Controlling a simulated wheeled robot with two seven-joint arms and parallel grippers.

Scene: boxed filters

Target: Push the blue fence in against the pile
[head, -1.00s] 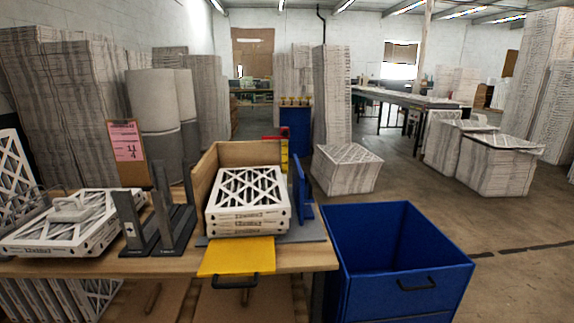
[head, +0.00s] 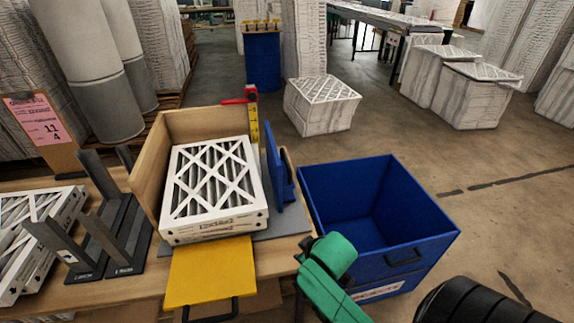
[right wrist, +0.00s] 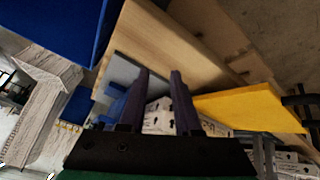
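The pile (head: 212,180) is a short stack of white framed filters with lattice faces, on a grey mat beside a wooden back and side wall. The blue fence (head: 273,172) stands upright at the pile's right side, with a narrow gap seeming to show between them. My right gripper (head: 305,250), on a green wrist, is over the bench's right front corner, apart from the fence. In the right wrist view its two dark fingers (right wrist: 158,74) are apart with nothing between them; the pile (right wrist: 158,117) shows beyond. My left gripper is out of view.
A blue bin (head: 385,215) stands on the floor right of the bench, close to my right arm. A yellow plate (head: 210,272) with a dark handle juts out before the pile. A red-and-yellow post (head: 253,115) rises behind the fence. Grey uprights (head: 100,225) stand left.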

